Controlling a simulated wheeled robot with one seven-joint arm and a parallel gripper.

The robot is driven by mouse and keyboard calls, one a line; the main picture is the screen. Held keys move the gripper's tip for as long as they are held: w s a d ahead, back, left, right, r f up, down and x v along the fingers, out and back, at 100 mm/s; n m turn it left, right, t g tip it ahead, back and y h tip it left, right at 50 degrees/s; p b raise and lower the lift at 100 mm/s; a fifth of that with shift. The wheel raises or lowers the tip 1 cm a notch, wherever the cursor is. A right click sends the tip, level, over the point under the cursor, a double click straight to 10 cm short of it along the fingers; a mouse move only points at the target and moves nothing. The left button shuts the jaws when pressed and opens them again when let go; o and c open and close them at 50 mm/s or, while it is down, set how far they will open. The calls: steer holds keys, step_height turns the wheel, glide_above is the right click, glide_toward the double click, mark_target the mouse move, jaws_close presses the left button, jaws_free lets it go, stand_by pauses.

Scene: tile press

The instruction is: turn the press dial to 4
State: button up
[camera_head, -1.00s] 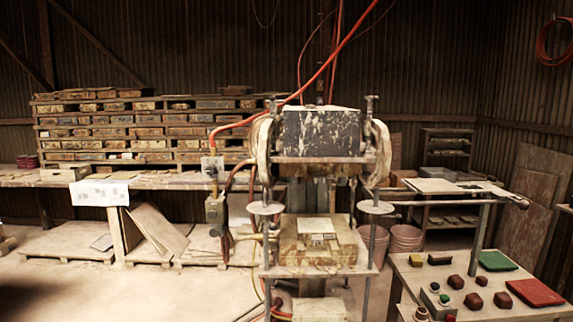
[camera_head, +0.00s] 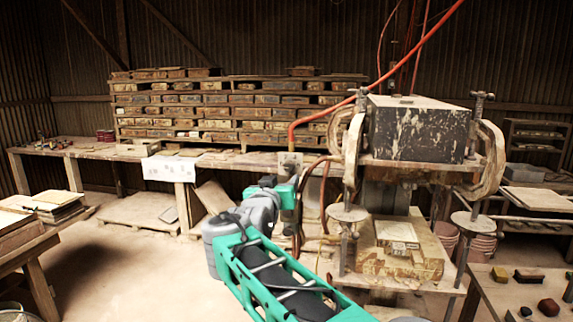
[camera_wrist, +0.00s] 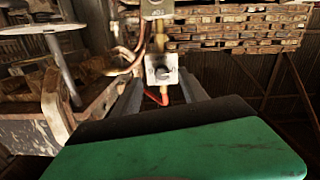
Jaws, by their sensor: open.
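The press (camera_head: 415,130) stands right of centre in the head view. Its dial (camera_wrist: 162,73) is a dark round knob on a pale plate, on a small box; the box (camera_head: 290,162) also shows beside the press in the head view. The dial's numbers and setting are too small to read. My gripper (camera_wrist: 160,78) is open and empty in the wrist view, its two fingers pointing at the dial, one on each side of it in the picture. I cannot tell whether they touch it. In the head view my arm hides the lower box.
Hoses, including an orange one (camera_head: 352,99), run close by the dial. A second box (camera_wrist: 157,8) with a label is on the same pipe. A long bench (camera_head: 100,150) with stacked tiles stands behind. A wooden table (camera_head: 25,240) is at left; a sample table (camera_head: 505,295) is at right.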

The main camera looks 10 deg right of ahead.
mark_target(288, 168)
steer(key=p+x, duration=0.1)
steer(key=x, duration=0.1)
steer(key=r+p+x, duration=0.1)
steer(key=x, duration=0.2)
steer(key=p+x, duration=0.1)
steer(key=x, duration=0.1)
steer(key=shift+w+a+r+p, duration=0.1)
steer(key=shift+w+r+p, duration=0.15)
steer(key=shift+r+p, duration=0.1)
steer(key=shift+w+f, duration=0.2)
steer(key=shift+w, duration=0.05)
jaws_close()
